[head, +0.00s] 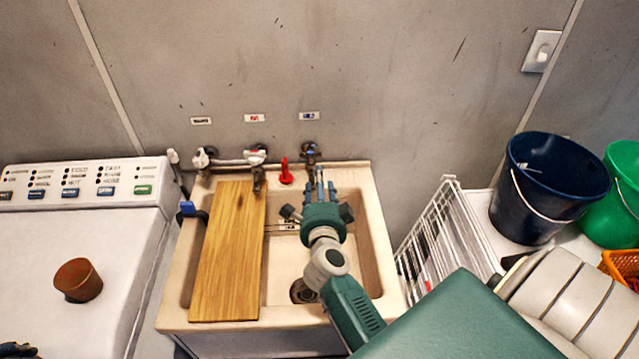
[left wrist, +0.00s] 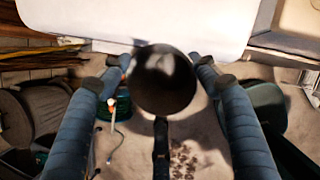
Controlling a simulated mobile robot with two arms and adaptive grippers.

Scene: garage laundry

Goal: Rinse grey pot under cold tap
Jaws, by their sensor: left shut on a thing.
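In the left wrist view a dark grey round pot (left wrist: 166,82), its mouth towards the camera, sits between the fingers of my left gripper (left wrist: 165,75), which is shut on it. In the head view only a dark shape at the bottom left corner may belong to that gripper; the pot does not show there. My right gripper (head: 320,185) reaches over the sink (head: 375,240), its fingertips just below the blue-labelled tap (head: 310,152) at the right. Whether it touches the tap, or is open or shut, I cannot tell. The red-labelled tap (head: 257,158) is left of it.
A wooden board (head: 228,255) covers the sink's left part. A red object (head: 285,172) stands behind the basin. A brown pot (head: 78,280) stands on the white washing machine (head: 110,245). A wire rack (head: 445,235), a dark blue bucket (head: 535,195) and a green bucket (head: 622,190) are right.

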